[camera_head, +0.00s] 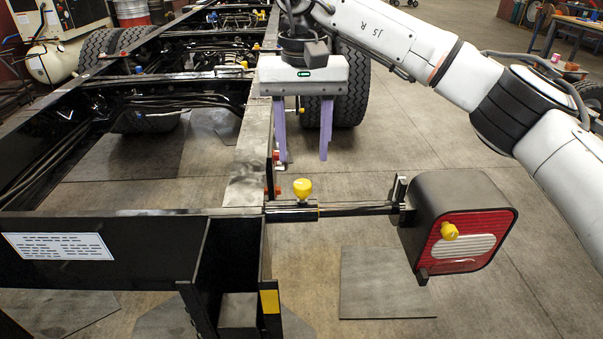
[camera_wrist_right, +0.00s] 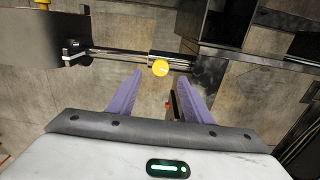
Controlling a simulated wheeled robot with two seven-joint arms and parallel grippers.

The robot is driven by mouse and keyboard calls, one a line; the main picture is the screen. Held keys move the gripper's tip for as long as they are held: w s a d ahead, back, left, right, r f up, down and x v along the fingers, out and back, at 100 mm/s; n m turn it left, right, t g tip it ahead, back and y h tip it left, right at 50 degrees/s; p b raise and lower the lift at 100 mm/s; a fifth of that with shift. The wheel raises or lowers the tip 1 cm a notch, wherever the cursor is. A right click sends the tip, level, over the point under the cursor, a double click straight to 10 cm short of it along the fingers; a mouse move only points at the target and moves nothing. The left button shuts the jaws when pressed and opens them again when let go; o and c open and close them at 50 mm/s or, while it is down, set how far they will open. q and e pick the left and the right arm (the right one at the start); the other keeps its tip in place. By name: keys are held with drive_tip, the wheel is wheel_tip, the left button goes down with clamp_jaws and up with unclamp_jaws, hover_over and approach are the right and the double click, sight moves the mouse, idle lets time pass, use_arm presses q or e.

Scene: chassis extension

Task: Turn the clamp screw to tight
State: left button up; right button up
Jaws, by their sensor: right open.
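The clamp screw has a yellow knob (camera_head: 302,189) standing on the clamp at the inner end of a horizontal rod (camera_head: 355,209). In the right wrist view the knob (camera_wrist_right: 160,67) lies just ahead of the fingertips, roughly midway between them. My right gripper (camera_head: 304,158) points down with its two purple fingers apart and empty. It is above and behind the knob, not touching it. It also shows in the right wrist view (camera_wrist_right: 160,82). My left gripper is not in view.
A red and white tail light (camera_head: 470,240) in a black housing is on the rod's outer end, with another yellow knob (camera_head: 449,231) on its face. The black chassis frame (camera_head: 100,255) fills the left. A truck tyre (camera_head: 350,90) stands behind my gripper. Floor at right is mostly clear.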

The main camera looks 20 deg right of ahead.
sight(302, 184)
wheel_tip(302, 184, down, 7)
drive_tip(key=shift+r, duration=0.1)
idle(0.3)
drive_tip(key=c, duration=1.1)
